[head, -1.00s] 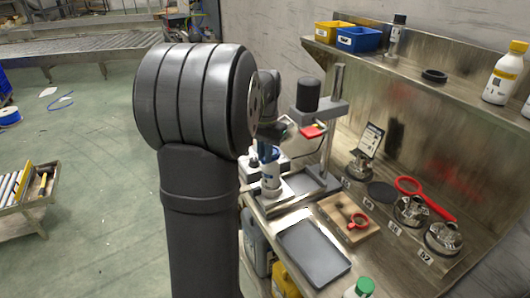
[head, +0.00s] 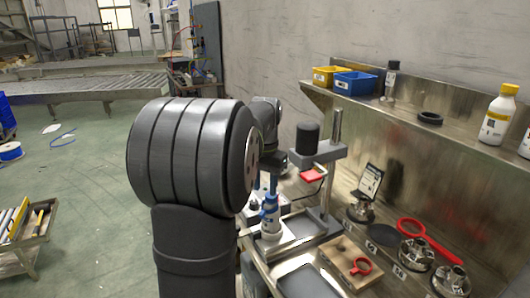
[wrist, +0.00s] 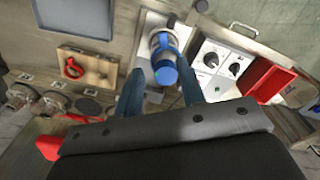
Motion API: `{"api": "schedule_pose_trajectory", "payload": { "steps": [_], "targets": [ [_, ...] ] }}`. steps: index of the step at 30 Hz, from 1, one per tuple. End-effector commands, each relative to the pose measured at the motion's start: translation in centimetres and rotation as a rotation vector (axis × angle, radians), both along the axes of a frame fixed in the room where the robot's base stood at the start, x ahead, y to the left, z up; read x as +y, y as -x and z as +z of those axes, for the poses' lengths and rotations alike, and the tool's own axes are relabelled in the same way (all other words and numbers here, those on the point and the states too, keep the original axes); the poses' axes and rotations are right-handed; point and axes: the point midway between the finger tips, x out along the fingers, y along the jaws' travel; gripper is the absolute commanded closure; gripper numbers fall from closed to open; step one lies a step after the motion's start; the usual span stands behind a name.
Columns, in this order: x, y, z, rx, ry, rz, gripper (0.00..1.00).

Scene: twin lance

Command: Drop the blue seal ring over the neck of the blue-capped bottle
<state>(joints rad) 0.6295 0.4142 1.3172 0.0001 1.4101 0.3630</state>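The blue-capped bottle (head: 271,226) stands upright at the left end of the bench, with a pale body and blue upper part. In the wrist view its blue cap (wrist: 166,74) lies between and just beyond my finger tips. A blue band shows below the cap in the wrist view; I cannot tell whether it is the seal ring or part of the bottle. My gripper (wrist: 160,88) has its two bluish fingers apart, with a gap on both sides of the cap. No separate seal ring shows between the fingers. In the head view my arm hides part of this area.
A control box with two dials (wrist: 220,65) and a red part (wrist: 270,80) stand close by the bottle. A press-like stand (head: 325,160) rises behind it. A wooden block with a red ring (head: 360,266), metal fixtures and a red magnifier-shaped tool (head: 425,238) lie to the right.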

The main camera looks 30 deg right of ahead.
Motion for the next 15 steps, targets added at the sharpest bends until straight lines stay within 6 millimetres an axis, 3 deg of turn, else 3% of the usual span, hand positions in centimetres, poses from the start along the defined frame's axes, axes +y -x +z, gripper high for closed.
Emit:
{"api": "schedule_pose_trajectory", "payload": {
  "steps": [9,15],
  "targets": [
    [0.0,0.0,8.0,-0.003,0.003,0.0,0.64],
    [0.0,0.0,11.4,-0.002,0.001,0.0,0.64]
  ]
}}
